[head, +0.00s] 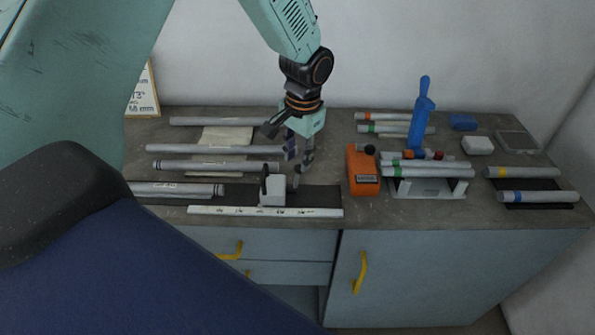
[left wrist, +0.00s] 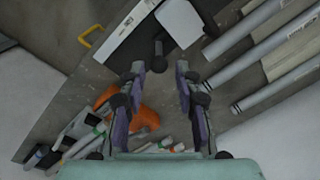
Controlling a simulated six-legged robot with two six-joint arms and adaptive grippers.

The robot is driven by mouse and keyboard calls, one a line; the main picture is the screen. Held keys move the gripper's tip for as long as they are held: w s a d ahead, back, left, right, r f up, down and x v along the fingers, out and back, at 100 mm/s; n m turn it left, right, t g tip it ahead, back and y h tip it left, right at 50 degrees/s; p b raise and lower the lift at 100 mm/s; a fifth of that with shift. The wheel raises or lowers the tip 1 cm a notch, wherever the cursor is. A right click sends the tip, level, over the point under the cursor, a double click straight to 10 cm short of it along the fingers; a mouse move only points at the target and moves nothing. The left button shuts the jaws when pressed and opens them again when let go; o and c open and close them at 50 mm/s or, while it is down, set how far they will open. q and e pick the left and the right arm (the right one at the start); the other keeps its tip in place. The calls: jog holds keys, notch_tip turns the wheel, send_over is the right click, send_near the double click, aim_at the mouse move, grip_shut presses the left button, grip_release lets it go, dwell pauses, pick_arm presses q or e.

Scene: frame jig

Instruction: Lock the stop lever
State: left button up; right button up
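The stop (head: 272,191) is a pale block with a dark upright part on its left side, on the dark strip behind the white ruler. A short dark lever (head: 297,177) sticks up at its right side. In the left wrist view the block (left wrist: 180,22) is at the top and the lever (left wrist: 159,56) lies just beyond my fingertips, about midway between them. My left gripper (head: 299,158) points down above the lever, open and empty; its two fingers (left wrist: 157,75) are apart in the left wrist view. Contact with the lever is not visible. My right gripper is not in view.
A white ruler (head: 265,212) runs along the bench front. Several grey tubes (head: 215,165) lie at left. An orange device (head: 362,171), a blue upright tool (head: 421,115) and a tube-bearing stand (head: 428,188) are at right. Drawers with yellow handles (head: 360,272) are below.

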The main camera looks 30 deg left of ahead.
aim_at(298, 166)
pick_arm(q)
jog(key=f, duration=0.6)
jog(key=shift+w+a+f, duration=0.2)
jog(key=shift+w+f, duration=0.15)
jog(key=shift+s+r, duration=0.2)
jog(key=shift+s, duration=0.25)
jog(key=shift+w+f, duration=0.2)
jog(key=shift+w, duration=0.2)
jog(key=c, duration=0.5)
jog(key=shift+s, duration=0.2)
grip_shut()
